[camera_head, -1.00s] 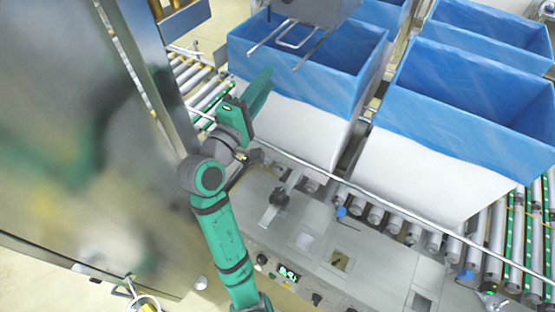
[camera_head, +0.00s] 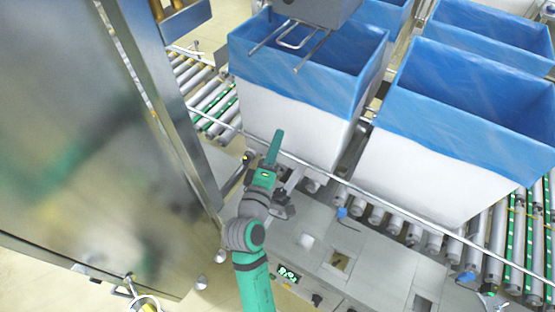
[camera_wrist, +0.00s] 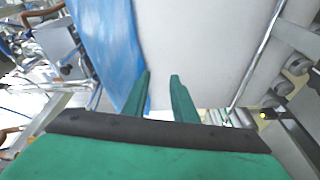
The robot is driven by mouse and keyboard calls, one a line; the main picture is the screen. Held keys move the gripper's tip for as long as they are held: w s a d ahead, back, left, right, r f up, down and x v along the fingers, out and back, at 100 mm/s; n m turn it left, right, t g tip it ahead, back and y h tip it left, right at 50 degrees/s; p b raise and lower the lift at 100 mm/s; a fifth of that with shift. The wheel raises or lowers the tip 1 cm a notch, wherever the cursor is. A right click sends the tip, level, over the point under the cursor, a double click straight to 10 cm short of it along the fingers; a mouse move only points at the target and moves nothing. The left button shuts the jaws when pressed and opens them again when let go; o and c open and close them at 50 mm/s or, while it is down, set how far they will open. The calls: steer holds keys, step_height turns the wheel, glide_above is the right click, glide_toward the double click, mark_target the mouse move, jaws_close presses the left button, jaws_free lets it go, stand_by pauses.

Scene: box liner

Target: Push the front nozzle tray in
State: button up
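I cannot clearly single out the front nozzle tray. A grey machine head with metal prongs (camera_head: 297,40) hangs over the nearer-left blue-lined box (camera_head: 290,112). A grey metal panel (camera_head: 375,262) with cut-outs lies along the conveyor's front. My gripper (camera_head: 277,135) is in front of that box's white wall, fingers pointing up in the picture, left of the panel. In the wrist view, its two green fingers (camera_wrist: 161,76) are parted with nothing between them. The white wall and blue liner (camera_wrist: 110,45) fill the view ahead; I cannot tell whether the fingers touch the box.
A second blue-lined box (camera_head: 435,170) stands to the right, with more behind. A metal rail (camera_head: 400,217) runs along the rollers (camera_head: 375,214). A large steel cabinet door (camera_head: 80,130) closes off the left. A lit green display (camera_head: 288,273) sits on the panel's front.

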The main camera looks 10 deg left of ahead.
steer(key=shift+g+y, duration=0.3)
steer(key=shift+y, duration=0.1)
steer(key=s+f, duration=0.1)
steer(key=f, duration=0.1)
steer(key=s+d+f, duration=0.1)
steer(key=shift+s+f, duration=0.35)
steer(key=shift+f, duration=0.05)
steer(key=shift+d+m, duration=0.15)
steer(key=shift+m, duration=0.15)
